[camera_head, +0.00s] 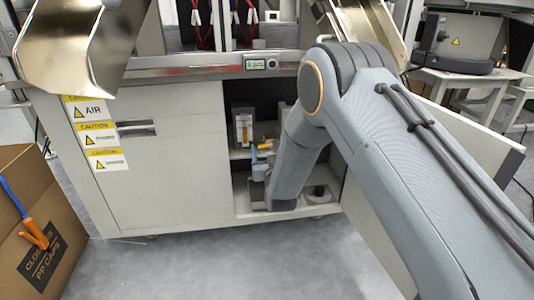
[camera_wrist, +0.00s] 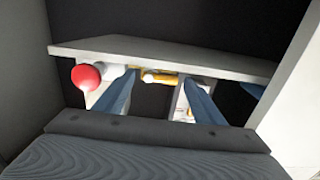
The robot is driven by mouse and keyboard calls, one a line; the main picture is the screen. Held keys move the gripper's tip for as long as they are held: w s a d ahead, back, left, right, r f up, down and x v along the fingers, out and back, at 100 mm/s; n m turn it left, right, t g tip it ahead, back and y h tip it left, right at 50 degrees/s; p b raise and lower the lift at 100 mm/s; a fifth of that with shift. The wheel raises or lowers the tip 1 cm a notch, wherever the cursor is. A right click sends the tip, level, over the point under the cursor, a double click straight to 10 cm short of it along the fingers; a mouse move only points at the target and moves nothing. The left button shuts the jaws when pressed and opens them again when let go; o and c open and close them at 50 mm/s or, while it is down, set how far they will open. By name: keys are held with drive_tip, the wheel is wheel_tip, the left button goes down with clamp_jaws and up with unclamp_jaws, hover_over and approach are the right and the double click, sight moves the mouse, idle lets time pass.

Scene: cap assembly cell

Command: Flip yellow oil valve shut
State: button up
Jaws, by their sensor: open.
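In the head view my gripper (camera_head: 261,167) is inside the open cabinet, small and partly hidden by my arm. A small yellow-orange part (camera_head: 265,146) shows just above it there. The valve's exact position is hard to tell.
A red round knob (camera_wrist: 86,77) sits left of the fingers. The pale shelf (camera_wrist: 220,62) runs above them. The cabinet (camera_head: 165,180) has a closed left door; its right door (camera_head: 470,140) is swung open beside my arm. A grey box (camera_head: 243,126) stands inside. A cardboard box (camera_head: 25,190) is at left.

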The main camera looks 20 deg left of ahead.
drive_tip(key=c, duration=0.7)
drive_tip(key=shift+r+m+p, duration=0.3)
drive_tip(key=shift+m+p, duration=0.55)
drive_tip(key=shift+m, duration=0.25)
drive_tip(key=shift+c, duration=0.2)
drive_tip(key=shift+w+m, duration=0.1)
drive_tip(key=shift+m, duration=0.4)
drive_tip(key=shift+f, duration=0.1)
drive_tip(key=o, duration=0.7)
drive_tip(key=shift+o, duration=0.2)
drive_tip(key=shift+d, duration=0.1)
drive_tip(key=p+v, duration=0.3)
drive_tip(key=v, duration=0.4)
drive_tip(key=shift+s, duration=0.4)
drive_tip(key=shift+d, duration=0.15)
